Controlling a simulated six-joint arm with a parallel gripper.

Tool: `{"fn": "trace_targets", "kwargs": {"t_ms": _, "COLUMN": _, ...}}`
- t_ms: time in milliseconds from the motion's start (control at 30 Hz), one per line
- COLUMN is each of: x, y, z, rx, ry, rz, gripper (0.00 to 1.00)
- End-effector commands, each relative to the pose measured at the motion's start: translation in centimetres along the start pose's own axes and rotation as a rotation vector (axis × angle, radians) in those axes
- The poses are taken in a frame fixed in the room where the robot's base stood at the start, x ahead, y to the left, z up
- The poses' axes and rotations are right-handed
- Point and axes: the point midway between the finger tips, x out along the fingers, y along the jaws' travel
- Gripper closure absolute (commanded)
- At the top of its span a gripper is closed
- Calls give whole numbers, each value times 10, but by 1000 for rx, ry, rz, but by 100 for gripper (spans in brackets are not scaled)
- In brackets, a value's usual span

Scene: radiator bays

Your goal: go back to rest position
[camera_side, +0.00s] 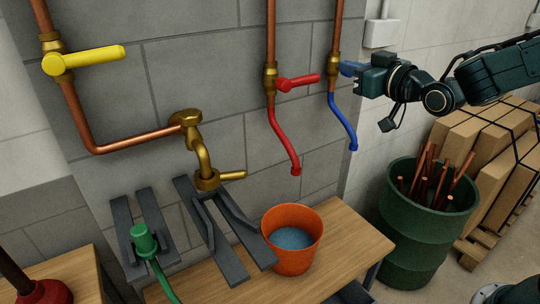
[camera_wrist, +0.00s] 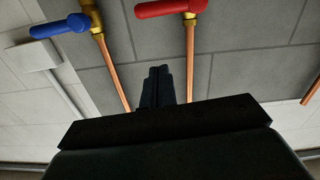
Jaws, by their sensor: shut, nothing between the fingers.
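My gripper (camera_side: 359,82) is at the wall beside the blue valve, level with its handle. In the wrist view its two fingers (camera_wrist: 157,84) are together with nothing between them. The blue handle (camera_side: 348,67) points right toward my gripper and is partly hidden by it in the side view; I cannot tell there whether they touch. In the wrist view the blue handle (camera_wrist: 62,27) shows at upper left, apart from the fingers. The red handle (camera_side: 298,82) points right on the neighbouring copper pipe; it also shows in the wrist view (camera_wrist: 170,9).
An orange bucket (camera_side: 291,261) with water stands on the wooden bench (camera_side: 347,239) below the red spout (camera_side: 284,141). A green barrel (camera_side: 410,239) of copper pipes and strapped boxes (camera_side: 490,150) stand below my arm. A yellow-handled valve (camera_side: 84,60) is at left.

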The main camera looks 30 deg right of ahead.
Motion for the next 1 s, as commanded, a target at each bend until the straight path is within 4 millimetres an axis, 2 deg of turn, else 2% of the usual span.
{"fn": "trace_targets", "kwargs": {"t_ms": 267, "x": -6, "y": 1, "z": 1, "rx": 5, "ry": -34, "rz": -1, "gripper": 100}}
{"fn": "trace_targets", "kwargs": {"t_ms": 467, "x": -26, "y": 4, "z": 5, "rx": 18, "ry": -133, "rz": -3, "gripper": 100}}
{"fn": "trace_targets", "kwargs": {"t_ms": 767, "x": -79, "y": 7, "z": 22, "rx": 45, "ry": -360, "rz": -12, "gripper": 100}}
{"fn": "trace_targets", "kwargs": {"t_ms": 1000, "x": -132, "y": 7, "z": 39, "rx": 62, "ry": -544, "rz": -24, "gripper": 100}}
